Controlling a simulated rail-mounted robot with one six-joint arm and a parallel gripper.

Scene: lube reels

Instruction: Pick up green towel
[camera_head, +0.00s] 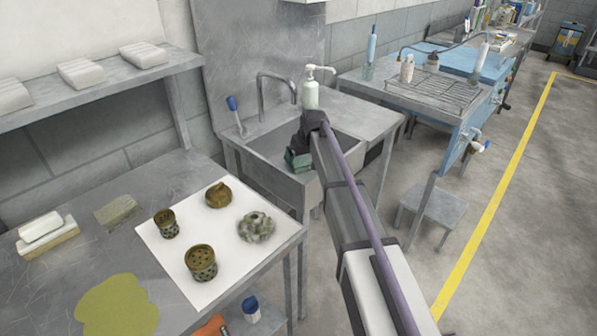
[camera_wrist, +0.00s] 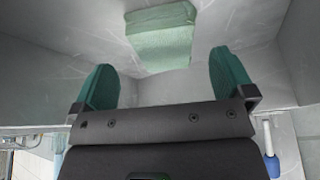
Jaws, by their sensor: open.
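The green towel (camera_wrist: 162,38) is pale green and looks folded. In the wrist view it lies on grey metal inside the sink basin, at the top middle. My gripper (camera_wrist: 163,66) has two dark teal fingers spread wide, with nothing held between them. The towel shows beyond the fingertips, between their lines, and appears apart from them. I cannot make out the towel there; my arm and gripper hide part of the basin.
The basin walls rise around my gripper. A table (camera_head: 190,175) at the left holds metal parts on a white sheet (camera_head: 222,262). The floor at right is open.

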